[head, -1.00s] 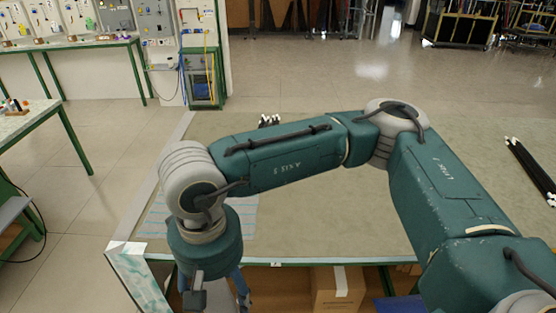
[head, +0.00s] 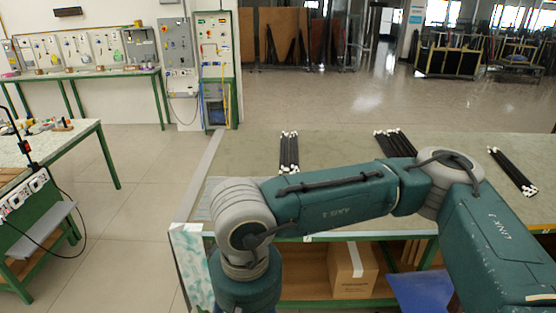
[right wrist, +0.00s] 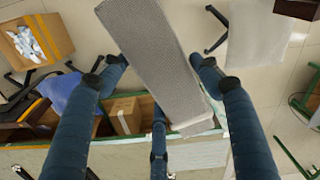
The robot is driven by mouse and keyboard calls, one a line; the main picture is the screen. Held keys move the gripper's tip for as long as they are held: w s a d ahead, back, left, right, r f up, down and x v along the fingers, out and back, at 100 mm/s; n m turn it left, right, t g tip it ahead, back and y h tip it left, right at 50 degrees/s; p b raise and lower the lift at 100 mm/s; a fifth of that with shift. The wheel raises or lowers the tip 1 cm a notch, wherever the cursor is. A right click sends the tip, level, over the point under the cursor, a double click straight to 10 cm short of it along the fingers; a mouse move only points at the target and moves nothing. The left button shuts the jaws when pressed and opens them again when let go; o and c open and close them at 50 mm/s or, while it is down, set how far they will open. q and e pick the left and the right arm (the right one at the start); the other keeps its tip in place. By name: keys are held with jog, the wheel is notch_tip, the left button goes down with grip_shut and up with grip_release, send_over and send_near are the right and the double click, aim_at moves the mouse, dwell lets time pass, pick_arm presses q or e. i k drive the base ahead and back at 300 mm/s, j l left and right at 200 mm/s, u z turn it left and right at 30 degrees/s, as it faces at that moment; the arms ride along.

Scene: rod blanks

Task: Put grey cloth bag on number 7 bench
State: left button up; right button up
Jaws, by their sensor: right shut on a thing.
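A long grey woven piece, seemingly the grey cloth bag (right wrist: 160,55), runs between the fingers of my right gripper (right wrist: 158,65) in the right wrist view. The gripper is shut on it; the exact contact is hard to see. In the head view my right arm crosses from the right, and its gripper is below the picture edge. A bench (head: 345,148) with a grey-green top lies under and beyond the arm. A small label (head: 307,238) is on its front edge; its number is too small to read. My left gripper is not in view.
Bundles of black rods with white ends (head: 289,152), (head: 396,143), (head: 513,172) lie on the bench top. A cardboard box (head: 352,270) sits on the shelf below. Another bench (head: 88,140) stands left, across a floor gap. The bench top's far left area is clear.

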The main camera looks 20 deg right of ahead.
aim_at(238, 162)
jog(key=j+z, duration=0.1)
jog(key=j, duration=0.4)
jog(key=k+j+z, duration=0.1)
jog(key=j, duration=0.4)
jog(key=k+j+z, duration=0.1)
jog(key=j, duration=0.4)
jog(key=k+j+z, duration=0.1)
jog(key=j, duration=0.4)
jog(key=j+z, duration=0.15)
jog(key=j, duration=0.65)
jog(key=j+z, duration=0.15)
jog(key=j, duration=0.6)
jog(key=j+z, duration=0.1)
jog(key=j, duration=0.7)
jog(key=k+j+z, duration=0.15)
jog(key=j, duration=0.6)
jog(key=i+j+z, duration=0.1)
jog(key=j, duration=0.35)
jog(key=i+j+z, duration=0.1)
jog(key=j, duration=0.4)
jog(key=i+j+z, duration=0.1)
jog(key=j, duration=0.4)
jog(key=i+j+z, duration=0.1)
jog(key=j, duration=0.4)
jog(key=i+j+z, duration=0.3)
jog(key=i+j, duration=0.5)
jog(key=i+j+z, duration=0.25)
jog(key=i+j, duration=0.65)
